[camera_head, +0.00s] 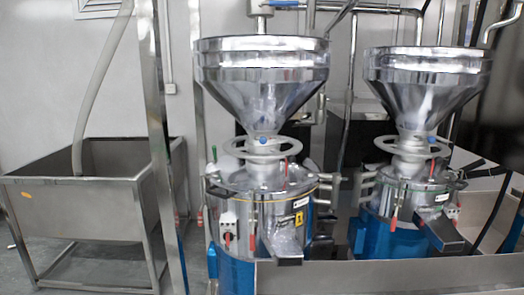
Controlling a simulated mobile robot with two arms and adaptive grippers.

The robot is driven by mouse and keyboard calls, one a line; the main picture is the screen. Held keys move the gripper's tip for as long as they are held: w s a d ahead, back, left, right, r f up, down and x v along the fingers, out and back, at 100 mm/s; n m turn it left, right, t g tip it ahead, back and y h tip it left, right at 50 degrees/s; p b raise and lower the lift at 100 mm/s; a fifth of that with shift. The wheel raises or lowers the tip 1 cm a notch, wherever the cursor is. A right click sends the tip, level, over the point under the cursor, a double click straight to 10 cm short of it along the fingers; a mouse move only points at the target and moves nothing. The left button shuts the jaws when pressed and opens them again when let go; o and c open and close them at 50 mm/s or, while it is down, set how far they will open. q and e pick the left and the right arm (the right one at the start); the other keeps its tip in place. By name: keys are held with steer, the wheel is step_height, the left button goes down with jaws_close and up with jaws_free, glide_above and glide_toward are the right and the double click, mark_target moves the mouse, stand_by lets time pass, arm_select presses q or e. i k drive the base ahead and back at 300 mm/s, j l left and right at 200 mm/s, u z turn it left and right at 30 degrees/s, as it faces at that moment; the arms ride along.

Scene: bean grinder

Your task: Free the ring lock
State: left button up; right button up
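Two bean grinders stand side by side, each with a shiny steel hopper over a round steel body on a blue base. The left grinder has its hopper (262,80), a ring-shaped handwheel (263,147) under it, and a small red-handled lever (287,167) by the ring. The right grinder has a hopper (424,80) and a similar ring (411,146). Red handles hang on both bodies, including one on the left grinder (251,218). I cannot tell which part is the ring lock or its state. Neither gripper is in view.
A steel sink-like tub (80,205) with a hose (92,90) stands at the left. A steel post (157,130) rises between tub and grinders. A steel trough wall (390,275) crosses in front. Pipes run behind the hoppers. A dark blurred shape (503,100) is at the right edge.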

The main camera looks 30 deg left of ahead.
mark_target(215, 159)
steer(key=i+j+z, duration=0.1)
steer(key=j+z, duration=0.15)
steer(key=j, duration=0.45)
steer(key=j+z, duration=0.25)
steer(key=j, duration=0.45)
steer(key=j+z, duration=0.3)
steer(key=j, duration=0.4)
steer(key=k+j+z, duration=0.25)
steer(key=j, duration=0.4)
steer(key=k+j, duration=0.1)
steer(key=j, duration=1.1)
steer(key=k+j, duration=0.15)
steer(key=j, duration=0.4)
steer(key=k+j, duration=0.1)
steer(key=j, duration=0.5)
steer(key=k+j, duration=0.1)
steer(key=j, duration=0.5)
steer(key=i+l+u, duration=0.1)
steer(key=l+u, duration=0.15)
steer(key=i+l+u, duration=0.1)
steer(key=l+u, duration=0.4)
steer(key=i+l, duration=0.05)
steer(key=l, duration=0.05)
